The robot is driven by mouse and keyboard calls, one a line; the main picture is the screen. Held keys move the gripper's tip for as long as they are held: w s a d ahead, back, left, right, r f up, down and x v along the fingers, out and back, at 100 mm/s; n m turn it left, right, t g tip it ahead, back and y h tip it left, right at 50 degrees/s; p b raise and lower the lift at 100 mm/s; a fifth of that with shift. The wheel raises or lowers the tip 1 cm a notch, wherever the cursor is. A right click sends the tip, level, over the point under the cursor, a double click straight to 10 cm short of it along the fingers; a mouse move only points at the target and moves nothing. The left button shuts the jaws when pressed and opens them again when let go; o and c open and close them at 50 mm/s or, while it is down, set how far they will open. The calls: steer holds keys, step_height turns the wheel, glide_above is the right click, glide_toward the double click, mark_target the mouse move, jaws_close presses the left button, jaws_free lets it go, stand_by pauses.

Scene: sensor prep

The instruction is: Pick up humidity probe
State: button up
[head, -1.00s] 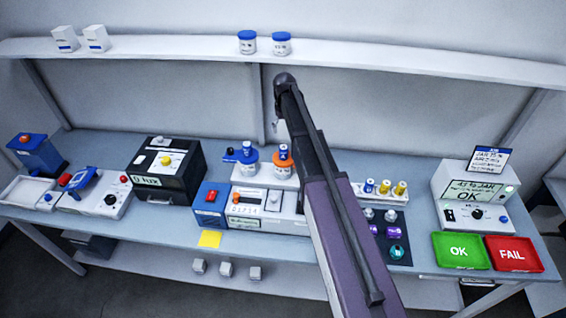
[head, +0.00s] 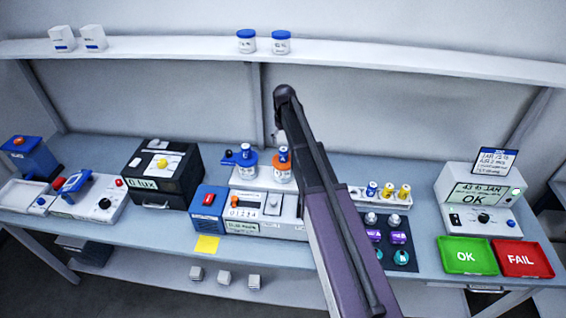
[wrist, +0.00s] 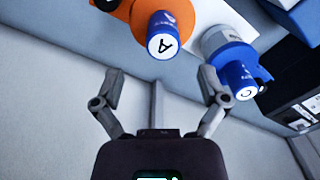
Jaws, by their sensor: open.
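Two blue-topped cylinders that look like probes stand upright in jars at the middle of the bench. One, marked A (wrist: 162,42), sits in the orange-collared jar (head: 281,172). The other, marked C (wrist: 240,82), sits in the blue-collared jar (head: 245,168). Another blue cylinder (head: 372,188) stands in the white rack with yellow ones. I cannot tell which is the humidity probe. My gripper (wrist: 160,80) is open and empty in the wrist view, with cylinder A beyond the gap between its fingers, apart from them. In the head view my arm hides its fingers.
A grey instrument with a counter (head: 268,213) stands in front of the jars. A black box (head: 165,172) is left of it. A dark mat (head: 404,262) with small parts, a green OK tray (head: 467,256) and a red FAIL tray (head: 524,260) lie right. A shelf (head: 180,47) runs above.

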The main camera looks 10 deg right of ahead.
mark_target(283, 149)
steer(key=shift+s+a+f+b, duration=0.1)
steer(key=shift+a+f+b, duration=0.05)
steer(key=shift+f+b, duration=2.45)
jaws_close()
